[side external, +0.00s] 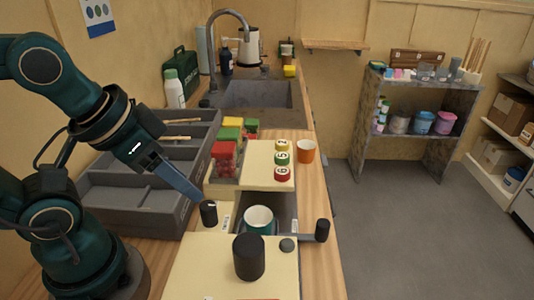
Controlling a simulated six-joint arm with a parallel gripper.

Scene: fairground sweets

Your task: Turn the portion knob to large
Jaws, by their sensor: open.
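My gripper (199,196) is at the end of the arm coming from the left. Its grey-blue fingers point down to the right, and the gap between them is hard to see from here. The fingertips are close to a dark cylindrical knob (208,213) on the left of the cream machine; I cannot tell whether they touch it. A similar dark knob (322,230) is on the right side. I cannot read any portion marks, so which one is the portion knob and where it points are unclear.
A teal-rimmed cup (259,219) stands between the two knobs. A grey divided tray (137,194) is left; an orange cup (305,151) stands behind.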

